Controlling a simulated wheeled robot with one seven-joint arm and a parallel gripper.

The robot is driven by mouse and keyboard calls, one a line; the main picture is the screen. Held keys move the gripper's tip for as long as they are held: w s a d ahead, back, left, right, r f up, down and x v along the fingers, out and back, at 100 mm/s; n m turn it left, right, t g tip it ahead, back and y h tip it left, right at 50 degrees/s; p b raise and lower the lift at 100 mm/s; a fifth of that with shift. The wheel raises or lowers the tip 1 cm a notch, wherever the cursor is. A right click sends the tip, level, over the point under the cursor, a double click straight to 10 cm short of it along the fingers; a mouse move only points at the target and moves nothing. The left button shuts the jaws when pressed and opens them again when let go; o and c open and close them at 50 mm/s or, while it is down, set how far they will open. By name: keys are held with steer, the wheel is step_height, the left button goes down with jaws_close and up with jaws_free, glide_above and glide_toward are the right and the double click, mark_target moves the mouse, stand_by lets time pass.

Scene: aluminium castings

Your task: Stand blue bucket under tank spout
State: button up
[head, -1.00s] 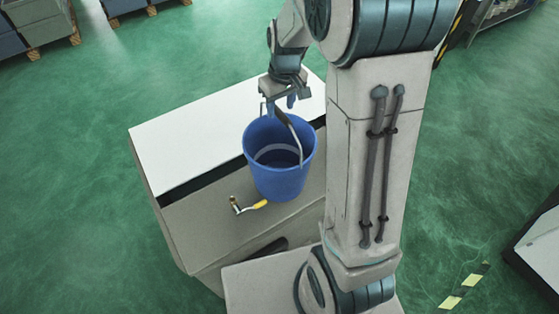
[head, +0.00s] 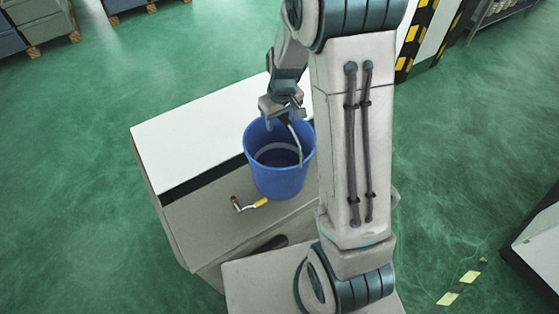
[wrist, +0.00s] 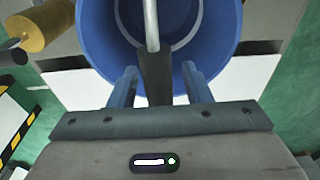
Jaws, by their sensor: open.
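The blue bucket (head: 280,180) is upright with its mouth up, beside the tap-like spout (head: 240,207) with the yellow lever. Its underside is hidden, so I cannot tell what it rests on. The spout is on the beige part of the tank (head: 190,235), left of the bucket. My gripper (head: 284,113) is at the bucket's far rim, over the raised handle. In the wrist view my open gripper (wrist: 158,82) has one finger on each side of the handle's dark grip (wrist: 155,72), with gaps visible. The yellow lever (wrist: 45,25) shows at upper left there.
A white panel (head: 205,120) lies behind the bucket, with a dark slot along its near edge. Loaded pallets (head: 35,30) stand at the far left. Green floor (head: 80,230) is open at left. A striped post (head: 415,40) stands at upper right.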

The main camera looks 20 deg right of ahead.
steer(key=shift+f+b, duration=0.2)
steer(key=shift+b, duration=0.15)
stand_by(0.3)
jaws_close()
